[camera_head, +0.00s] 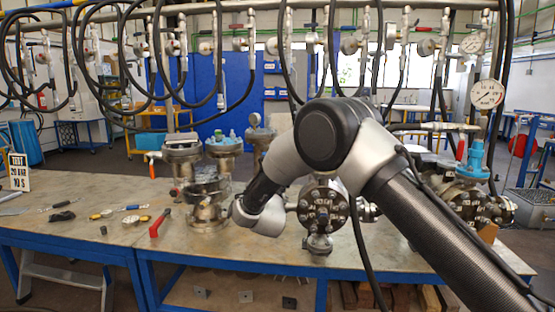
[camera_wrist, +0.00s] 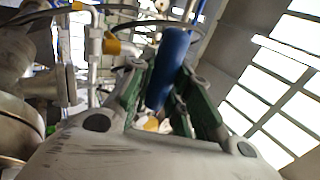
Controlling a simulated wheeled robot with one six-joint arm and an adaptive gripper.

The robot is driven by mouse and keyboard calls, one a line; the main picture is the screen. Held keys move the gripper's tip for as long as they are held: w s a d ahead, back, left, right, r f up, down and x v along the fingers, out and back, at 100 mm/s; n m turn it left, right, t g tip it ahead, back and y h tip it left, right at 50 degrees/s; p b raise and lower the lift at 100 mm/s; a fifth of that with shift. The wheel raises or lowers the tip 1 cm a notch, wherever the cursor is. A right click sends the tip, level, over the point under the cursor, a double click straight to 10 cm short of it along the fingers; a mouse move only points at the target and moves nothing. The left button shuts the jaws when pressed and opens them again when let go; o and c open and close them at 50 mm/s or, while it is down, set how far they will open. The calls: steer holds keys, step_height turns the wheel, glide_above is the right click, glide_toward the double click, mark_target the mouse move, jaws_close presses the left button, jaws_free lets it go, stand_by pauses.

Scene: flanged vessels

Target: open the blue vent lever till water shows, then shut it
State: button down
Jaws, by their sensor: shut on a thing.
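In the wrist view a blue lever (camera_wrist: 172,55) stands between the green-padded fingers of my gripper (camera_wrist: 166,72), which is shut on it. The lever's pivot and the vent outlet are hidden, so I cannot tell how far it is turned, and no water can be made out. In the head view my arm bends down to the left, and its wrist end is beside a flanged vessel (camera_head: 207,212) on the bench. My fingers and the held lever cannot be made out there.
A bolted flange (camera_head: 323,208) stands right of my wrist. A red-handled tool (camera_head: 160,222) lies on the bench (camera_head: 110,205). Black hoses hang above.

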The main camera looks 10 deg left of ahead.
steer(key=shift+r+m+h, duration=0.1)
steer(key=shift+m+h, duration=0.3)
steer(key=c, duration=1.3)
jaws_free()
steer(key=v, duration=1.2)
